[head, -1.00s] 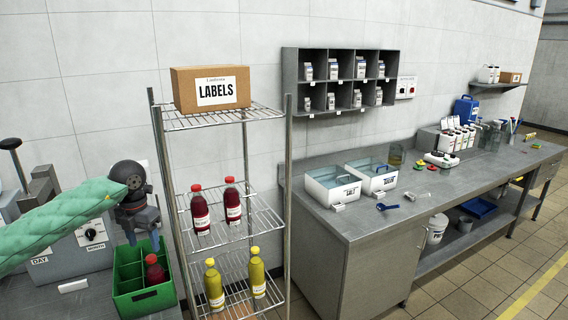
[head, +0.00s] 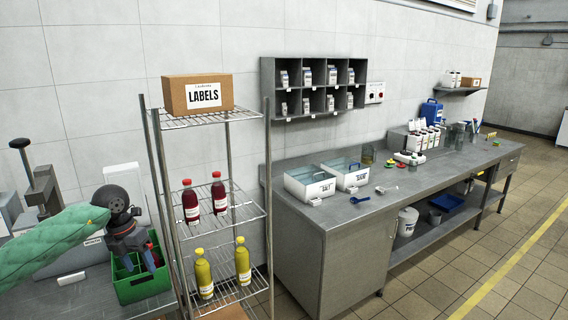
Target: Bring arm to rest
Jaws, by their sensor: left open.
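My left arm, in a green quilted sleeve, comes in from the left. My left gripper (head: 142,266) is open, pointing down over the green divided crate (head: 146,286) at the lower left. A red bottle (head: 150,249) stands in the crate, partly hidden behind the gripper. I cannot tell whether the fingers touch it. My right gripper is out of view.
A wire rack (head: 212,218) stands just right of the crate, with red bottles (head: 219,195), yellow bottles (head: 203,276) and a LABELS box (head: 198,94). A steel bench (head: 330,212) with white tubs (head: 310,184) runs along the wall. The floor at right is clear.

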